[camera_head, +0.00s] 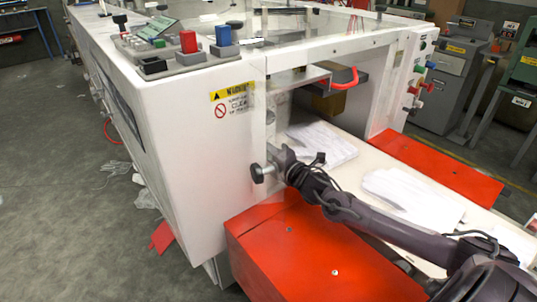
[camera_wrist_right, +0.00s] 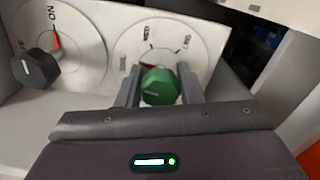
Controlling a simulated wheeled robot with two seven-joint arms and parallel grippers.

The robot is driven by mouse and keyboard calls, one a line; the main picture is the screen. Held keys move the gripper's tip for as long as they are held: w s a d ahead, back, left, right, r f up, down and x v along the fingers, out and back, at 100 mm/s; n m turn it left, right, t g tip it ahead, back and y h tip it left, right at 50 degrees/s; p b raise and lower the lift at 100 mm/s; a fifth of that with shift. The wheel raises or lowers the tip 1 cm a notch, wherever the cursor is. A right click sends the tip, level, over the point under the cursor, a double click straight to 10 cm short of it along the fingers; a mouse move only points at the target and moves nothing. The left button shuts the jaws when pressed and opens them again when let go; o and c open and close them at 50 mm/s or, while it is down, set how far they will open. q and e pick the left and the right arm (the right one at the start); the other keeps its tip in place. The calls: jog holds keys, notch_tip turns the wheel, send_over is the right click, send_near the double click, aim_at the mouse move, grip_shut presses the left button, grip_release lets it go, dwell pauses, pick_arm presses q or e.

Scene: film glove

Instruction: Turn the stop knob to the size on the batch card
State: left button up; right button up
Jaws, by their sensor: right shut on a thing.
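The green stop knob (camera_wrist_right: 158,88) sits on a white round dial (camera_wrist_right: 203,62) in the right wrist view. The dial has a label at left too small to read surely, MED at top and LRG at upper right. The knob's red pointer (camera_wrist_right: 147,66) points left, towards the left label. My right gripper (camera_wrist_right: 158,76) has a finger on each side of the knob and is shut on it. In the head view my right arm reaches the white machine's end face (camera_head: 280,160), and the fingertips are hard to make out. I cannot identify the batch card. My left gripper is out of view.
A black knob (camera_wrist_right: 36,70) with an ON mark is left of the stop knob. In the head view, a black knob (camera_head: 258,173) sticks out beside my wrist. Red covers (camera_head: 310,255) and a belt with white gloves (camera_head: 410,195) lie below my arm.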

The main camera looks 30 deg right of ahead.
jog(key=shift+n, duration=0.9)
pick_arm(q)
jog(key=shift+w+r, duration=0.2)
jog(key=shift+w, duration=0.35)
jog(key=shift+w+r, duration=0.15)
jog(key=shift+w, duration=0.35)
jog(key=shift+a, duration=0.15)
pick_arm(e)
jog(key=o, duration=1)
jog(key=shift+c, duration=0.2)
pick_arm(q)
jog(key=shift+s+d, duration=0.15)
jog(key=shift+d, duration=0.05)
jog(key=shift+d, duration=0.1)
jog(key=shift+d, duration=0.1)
